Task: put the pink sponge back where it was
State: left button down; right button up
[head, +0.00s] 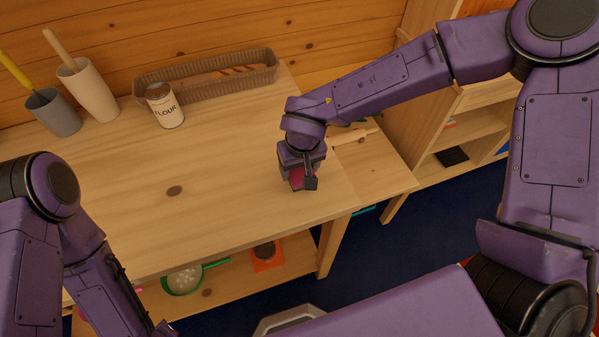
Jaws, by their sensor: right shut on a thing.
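My right gripper (304,184) points down over the right part of the wooden table (220,200), near its right edge. It is shut on the pink sponge (296,177), which shows only as a small pink patch between the dark fingers. The rest of the sponge is hidden by the gripper. I cannot tell whether the sponge touches the tabletop. My left arm is at the lower left, and its gripper is out of view.
A flour tin (166,107), a white cup (90,90), a grey cup (53,113) and a long basket (210,78) stand at the back. A rolling pin (355,137) lies right of my gripper. The lower shelf (225,281) holds a green-handled strainer (184,279). The table's middle is clear.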

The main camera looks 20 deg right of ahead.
aim_at(299, 175)
notch_tip(299, 175, down, 3)
jog(key=shift+f, duration=0.1)
jog(key=shift+w, duration=0.1)
jog(key=o, duration=0.9)
jog(key=shift+f, duration=0.1)
jog(key=shift+o, duration=0.2)
jog(key=r, duration=0.4)
jog(key=s+r, duration=0.1)
jog(key=r, duration=0.3)
jog(key=s+r, duration=0.1)
jog(key=r, duration=0.3)
jog(key=shift+r, duration=0.15)
